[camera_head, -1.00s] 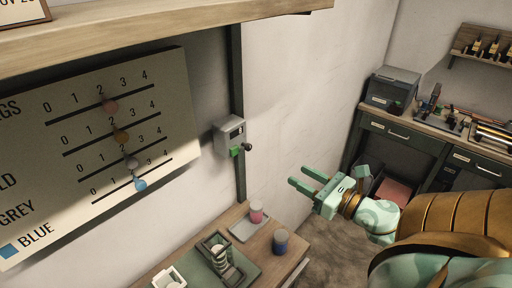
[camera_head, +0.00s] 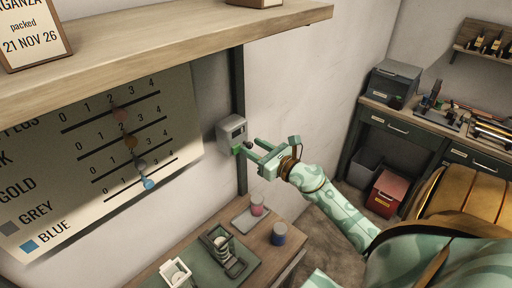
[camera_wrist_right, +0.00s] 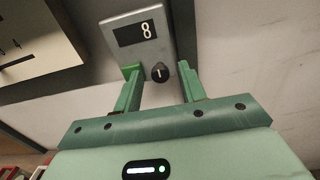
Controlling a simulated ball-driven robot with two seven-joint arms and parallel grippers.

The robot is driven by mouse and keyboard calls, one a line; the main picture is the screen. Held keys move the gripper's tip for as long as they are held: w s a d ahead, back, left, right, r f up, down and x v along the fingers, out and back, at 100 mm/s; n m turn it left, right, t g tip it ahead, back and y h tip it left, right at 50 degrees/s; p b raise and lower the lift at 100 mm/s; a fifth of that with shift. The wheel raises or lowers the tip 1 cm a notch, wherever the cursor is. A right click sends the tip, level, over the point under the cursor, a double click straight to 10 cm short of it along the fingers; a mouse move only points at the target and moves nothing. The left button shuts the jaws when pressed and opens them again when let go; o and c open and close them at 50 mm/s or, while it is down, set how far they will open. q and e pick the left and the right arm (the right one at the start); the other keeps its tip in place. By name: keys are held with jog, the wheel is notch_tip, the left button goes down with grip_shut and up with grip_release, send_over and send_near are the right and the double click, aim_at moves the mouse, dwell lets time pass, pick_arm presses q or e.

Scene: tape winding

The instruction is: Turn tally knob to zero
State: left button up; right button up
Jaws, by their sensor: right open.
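The grey tally box (camera_head: 230,132) is fixed to the dark post on the wall. In the right wrist view its display (camera_wrist_right: 135,33) reads 8. Its small dark round knob (camera_wrist_right: 160,73) sits below the display, with a pale mark on its face. My right gripper (camera_head: 250,147) is at the box, open, its green fingers pointing at it. In the right wrist view the fingers (camera_wrist_right: 158,80) lie on either side of the knob, apart from it, the left one closer. A green part (camera_wrist_right: 130,70) of the box shows near the left fingertip. My left gripper is not in view.
A wooden shelf (camera_head: 180,32) runs above the box. A peg tally board (camera_head: 45,175) hangs to the left. A red bin (camera_head: 387,194) stands right.

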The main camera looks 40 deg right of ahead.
grip_shut()
